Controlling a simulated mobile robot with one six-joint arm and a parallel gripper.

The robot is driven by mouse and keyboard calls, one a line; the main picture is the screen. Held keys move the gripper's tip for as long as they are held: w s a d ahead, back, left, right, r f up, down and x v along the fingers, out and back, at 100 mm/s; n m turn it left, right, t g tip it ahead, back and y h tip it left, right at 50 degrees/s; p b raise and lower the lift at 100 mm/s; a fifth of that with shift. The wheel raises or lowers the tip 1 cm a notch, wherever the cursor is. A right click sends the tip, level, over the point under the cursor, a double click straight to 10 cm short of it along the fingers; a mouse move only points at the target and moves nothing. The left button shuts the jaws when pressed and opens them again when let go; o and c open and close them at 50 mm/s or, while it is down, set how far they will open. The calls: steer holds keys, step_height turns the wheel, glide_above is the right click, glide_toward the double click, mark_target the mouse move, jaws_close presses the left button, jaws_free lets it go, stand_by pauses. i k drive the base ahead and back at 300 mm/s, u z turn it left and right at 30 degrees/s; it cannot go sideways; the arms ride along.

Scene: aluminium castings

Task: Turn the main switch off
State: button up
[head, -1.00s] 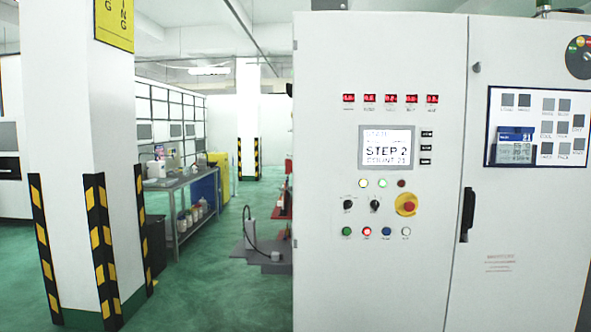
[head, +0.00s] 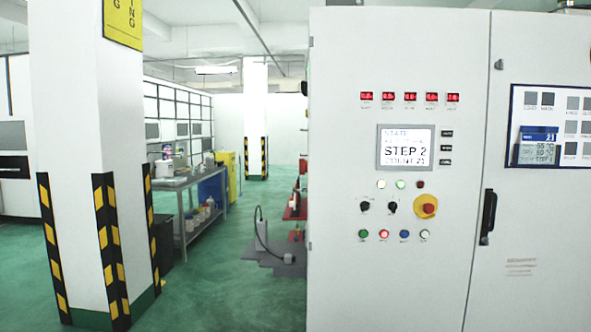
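A large pale grey control cabinet (head: 345,285) fills the right half of the head view. On its left door is a red knob (head: 427,207) on a round yellow plate. Left of it are two small black rotary selectors, one on the left (head: 364,207) and one on the right (head: 391,207). Their labels are too small to read, so I cannot tell which control is the main switch. A screen (head: 405,148) above reads "STEP 2" and "COUNT 21". Small lamps sit above the selectors and a row of coloured buttons below. My gripper is not in view.
A black door handle (head: 488,216) sits on the cabinet's right door, near a panel of cards (head: 550,125). A white pillar (head: 75,110) with black-yellow guards stands at the left. A workbench (head: 185,185) is behind it.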

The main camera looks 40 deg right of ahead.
mark_target(303, 164)
steer(key=z, duration=0.1)
steer(key=i, duration=1)
steer(key=u, duration=0.05)
